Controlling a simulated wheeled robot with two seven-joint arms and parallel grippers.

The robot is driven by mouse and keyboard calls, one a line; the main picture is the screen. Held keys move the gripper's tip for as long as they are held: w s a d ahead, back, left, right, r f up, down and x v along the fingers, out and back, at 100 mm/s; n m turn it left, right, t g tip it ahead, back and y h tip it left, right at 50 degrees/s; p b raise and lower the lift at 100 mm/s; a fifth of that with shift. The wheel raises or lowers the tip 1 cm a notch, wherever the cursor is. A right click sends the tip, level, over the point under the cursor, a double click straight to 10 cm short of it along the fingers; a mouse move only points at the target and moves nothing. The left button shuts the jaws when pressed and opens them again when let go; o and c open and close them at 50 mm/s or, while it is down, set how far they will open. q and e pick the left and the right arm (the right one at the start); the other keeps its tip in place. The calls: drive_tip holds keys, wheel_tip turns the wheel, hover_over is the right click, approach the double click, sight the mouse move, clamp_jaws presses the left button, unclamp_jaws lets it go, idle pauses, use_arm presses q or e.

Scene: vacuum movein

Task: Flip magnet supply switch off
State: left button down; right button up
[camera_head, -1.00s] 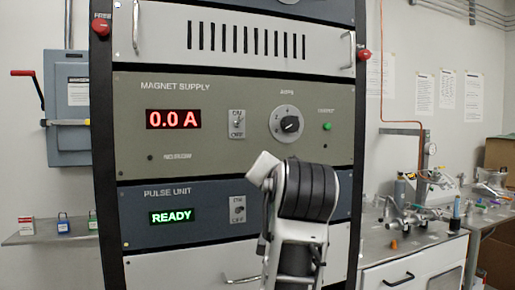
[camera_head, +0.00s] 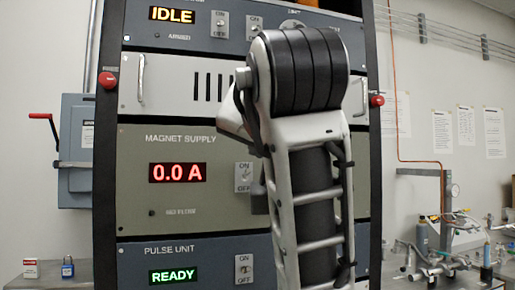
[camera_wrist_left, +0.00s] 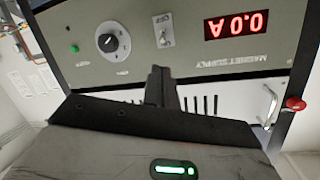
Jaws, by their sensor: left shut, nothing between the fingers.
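The magnet supply panel (camera_head: 150,205) is a grey-green rack unit with a red display reading 0.0 A. Its switch (camera_head: 243,177) is a small toggle on a light plate marked ON and OFF; I cannot tell the lever's position surely. My left arm covers the panel right of the switch, and the gripper is mostly hidden behind it in the head view. In the left wrist view, upside down, the left gripper (camera_wrist_left: 161,72) is shut and empty, its dark fingertips just short of the switch (camera_wrist_left: 164,30) in the picture. I see no contact. My right gripper is out of view.
The pulse unit (camera_head: 140,255) below reads READY and has its own switch (camera_head: 244,269). A unit above reads IDLE. In the wrist view a knob (camera_wrist_left: 113,41), a green button (camera_wrist_left: 74,48) and a metal handle (camera_wrist_left: 268,105) are nearby. A bench with equipment stands at right.

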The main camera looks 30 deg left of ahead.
sight(250, 165)
use_arm(q)
drive_tip(key=p+x, duration=0.1)
drive_tip(key=x, duration=0.6)
drive_tip(key=shift+w+p, duration=0.1)
drive_tip(key=shift+p, duration=0.2)
drive_tip(key=shift+w+a+f, duration=0.25)
drive_tip(key=shift+w+a, duration=0.2)
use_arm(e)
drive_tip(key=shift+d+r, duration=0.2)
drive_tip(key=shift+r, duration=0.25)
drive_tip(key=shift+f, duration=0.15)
